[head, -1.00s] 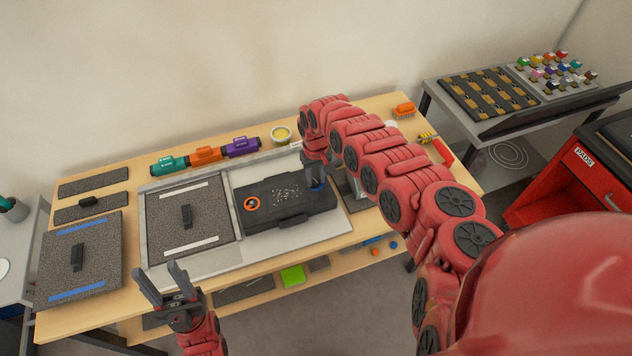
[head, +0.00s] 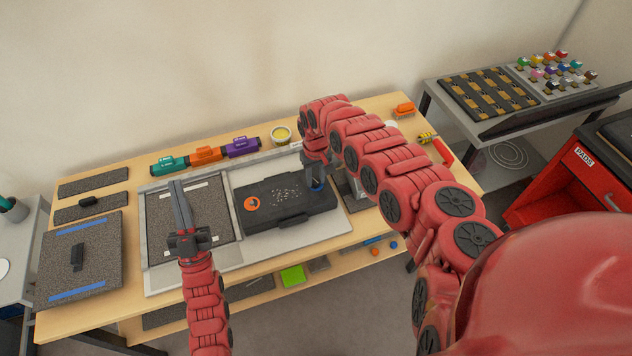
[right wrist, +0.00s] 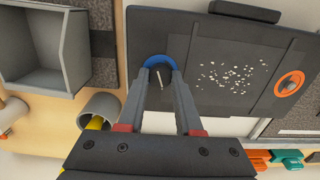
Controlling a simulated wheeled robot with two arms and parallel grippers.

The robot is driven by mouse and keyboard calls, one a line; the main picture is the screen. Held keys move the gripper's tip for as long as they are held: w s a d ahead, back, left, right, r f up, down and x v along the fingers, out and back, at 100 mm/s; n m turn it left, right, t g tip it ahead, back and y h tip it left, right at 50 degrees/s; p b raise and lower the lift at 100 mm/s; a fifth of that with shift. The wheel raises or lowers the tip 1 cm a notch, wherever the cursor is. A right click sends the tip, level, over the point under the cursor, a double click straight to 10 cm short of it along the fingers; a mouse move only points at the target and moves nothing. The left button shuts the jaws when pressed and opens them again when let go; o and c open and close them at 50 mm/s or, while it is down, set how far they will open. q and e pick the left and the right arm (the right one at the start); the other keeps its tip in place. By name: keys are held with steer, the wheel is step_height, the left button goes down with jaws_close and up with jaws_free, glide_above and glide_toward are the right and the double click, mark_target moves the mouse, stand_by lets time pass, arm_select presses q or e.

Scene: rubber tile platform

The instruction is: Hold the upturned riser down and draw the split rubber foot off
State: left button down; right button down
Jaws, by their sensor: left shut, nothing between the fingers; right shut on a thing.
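The upturned riser (head: 285,213) is a dark flat slab lying on a pale tray, with a scatter of pale bits on top. An orange round foot (head: 252,203) is at its left end. A blue-rimmed round foot (right wrist: 153,62) with a dark middle and a short pale line is at the other end. My right gripper (right wrist: 161,73) is shut on this blue-rimmed foot, which is still at the riser; its fingers partly cover it. My left gripper (head: 178,185) is shut and empty, above the speckled tile left of the riser, apart from the riser.
The speckled tile (head: 218,210) with white strips lies left of the riser, another with blue strips (head: 100,235) further left. Teal, orange and purple things (head: 205,155) and a yellow-filled bowl (head: 281,134) line the back. A grey bin (right wrist: 40,45) stands beside the riser.

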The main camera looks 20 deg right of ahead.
arm_select(q)
steer(key=w+d+f+g, duration=0.4)
steer(key=w+d+f, duration=0.1)
steer(key=w, duration=0.3)
steer(key=w+d+f+g, duration=0.4)
steer(key=w, duration=0.3)
steer(key=w+d+f+g, duration=0.4)
steer(key=w+d+f, duration=0.1)
steer(key=w, duration=0.3)
steer(key=s+d+f+m+g, duration=0.1)
steer(key=d+f+g, duration=0.1)
steer(key=d+g, duration=0.1)
steer(key=s+d+f+m+g, duration=0.1)
steer(key=s+d+f+g, duration=0.1)
steer(key=d+g, duration=0.1)
steer(key=s+d+f+g+y, duration=0.1)
steer(key=d+f+g, duration=0.1)
steer(key=d+g, duration=0.1)
steer(key=shift+s+d+f+m+g, duration=0.3)
steer(key=shift+d+m+g, duration=0.1)
steer(key=shift+g, duration=0.4)
steer(key=s+g, duration=0.1)
steer(key=s, duration=0.2)
steer(key=s+d+g+y, duration=0.1)
steer(key=shift+s+r+m+g, duration=0.25)
steer(key=shift+r+m+g, duration=0.05)
steer(key=shift+s, duration=0.25)
steer(key=shift+s+f, duration=0.15)
steer(key=shift+a+f, duration=0.1)
steer(key=shift+f, duration=2.25)
